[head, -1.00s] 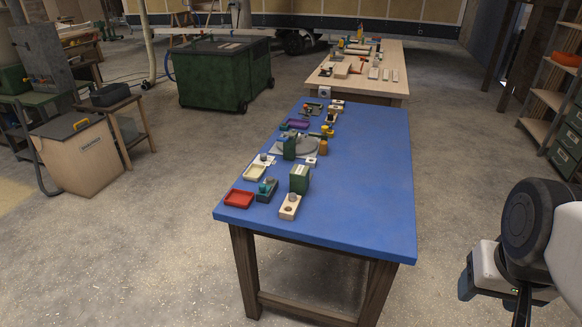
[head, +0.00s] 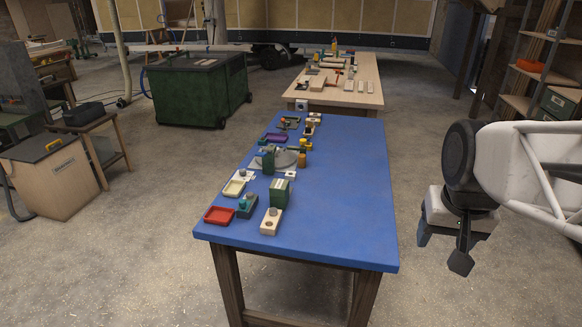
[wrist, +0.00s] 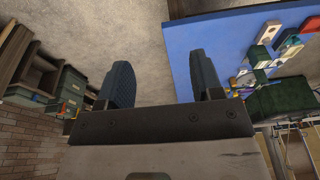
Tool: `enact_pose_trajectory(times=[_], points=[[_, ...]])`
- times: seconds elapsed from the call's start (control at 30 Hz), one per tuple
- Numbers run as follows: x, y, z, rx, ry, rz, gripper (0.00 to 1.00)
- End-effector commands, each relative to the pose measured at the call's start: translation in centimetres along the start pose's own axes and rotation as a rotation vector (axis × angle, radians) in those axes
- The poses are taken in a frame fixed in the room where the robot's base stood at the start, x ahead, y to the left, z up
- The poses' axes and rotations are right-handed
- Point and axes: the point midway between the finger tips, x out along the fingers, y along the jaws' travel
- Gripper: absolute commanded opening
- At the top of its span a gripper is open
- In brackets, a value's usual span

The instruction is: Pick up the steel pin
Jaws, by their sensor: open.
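A small grey cylinder (head: 275,200), which may be the steel pin, stands at the back end of a pale wooden block (head: 269,224) near the blue table's front left. Another small grey piece (head: 243,173) shows farther back beside a cream tray. At this size I cannot tell for sure which is the steel pin. My gripper (head: 441,248) hangs in the air off the table's right side, well apart from these pieces. In the wrist view its two dark fingers (wrist: 165,80) are spread with nothing between them, above bare floor.
The blue table (head: 340,190) is clear along its right half. A wooden table (head: 340,98) stands behind.

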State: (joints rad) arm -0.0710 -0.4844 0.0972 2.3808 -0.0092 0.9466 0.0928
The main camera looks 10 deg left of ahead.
Motion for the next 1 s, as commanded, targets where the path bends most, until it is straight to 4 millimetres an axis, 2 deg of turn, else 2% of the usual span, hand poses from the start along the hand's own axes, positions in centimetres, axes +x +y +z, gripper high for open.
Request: enact_pose_trajectory(times=[0.1,0.47,1.0], points=[[0.1,-1.4,-3.0,-0.003,-0.012,-0.004,0.6],[1.1,-6.2,-11.4,-0.005,-0.042,-0.014,0.6],[5.4,-15.7,-22.6,-0.006,-0.087,-0.021,0.6]])
